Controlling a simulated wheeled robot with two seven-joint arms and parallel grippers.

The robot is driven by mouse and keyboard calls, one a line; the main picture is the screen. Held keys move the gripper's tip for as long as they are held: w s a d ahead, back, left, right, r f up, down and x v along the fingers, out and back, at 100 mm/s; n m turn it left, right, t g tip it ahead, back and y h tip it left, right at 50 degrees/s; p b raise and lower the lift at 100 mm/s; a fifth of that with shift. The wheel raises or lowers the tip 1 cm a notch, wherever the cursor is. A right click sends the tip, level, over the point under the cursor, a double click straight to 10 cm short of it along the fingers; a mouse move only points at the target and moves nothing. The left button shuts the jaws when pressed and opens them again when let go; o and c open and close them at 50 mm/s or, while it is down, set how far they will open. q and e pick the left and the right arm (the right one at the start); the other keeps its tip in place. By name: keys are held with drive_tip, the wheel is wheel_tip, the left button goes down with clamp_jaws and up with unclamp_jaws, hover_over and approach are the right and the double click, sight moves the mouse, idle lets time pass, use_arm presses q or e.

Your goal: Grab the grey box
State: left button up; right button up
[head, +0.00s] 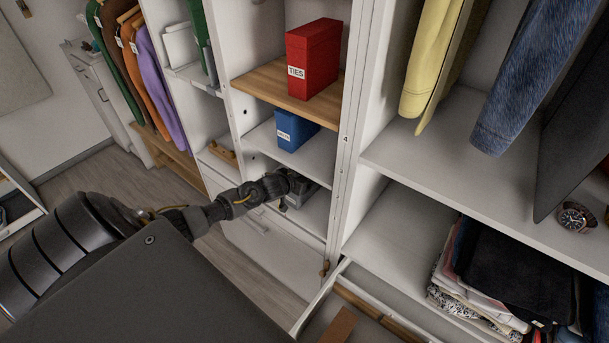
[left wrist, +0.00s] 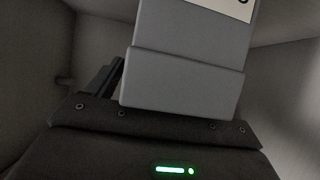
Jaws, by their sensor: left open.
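The grey box (left wrist: 185,85) stands large and close in front of my left gripper in the left wrist view, with part of a white label at its top edge. One dark finger of my left gripper (left wrist: 112,80) shows beside the box's left side; the other finger is hidden. In the head view my left gripper (head: 298,188) reaches into a lower white cubby, and the grey box (head: 298,198) is mostly hidden behind it. The left gripper is open, around or close against the box; contact cannot be told. My right gripper is not in view.
A blue box (head: 292,130) sits in the cubby above, and a red box labelled TIES (head: 314,60) stands on the wooden shelf (head: 270,85) higher up. A white upright panel (head: 345,140) borders the cubby on the right. An open drawer (head: 350,310) is below right.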

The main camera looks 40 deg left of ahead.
use_arm(q)
drive_tip(key=c, duration=1.2)
drive_tip(key=shift+c, duration=0.2)
drive_tip(key=shift+r, duration=0.1)
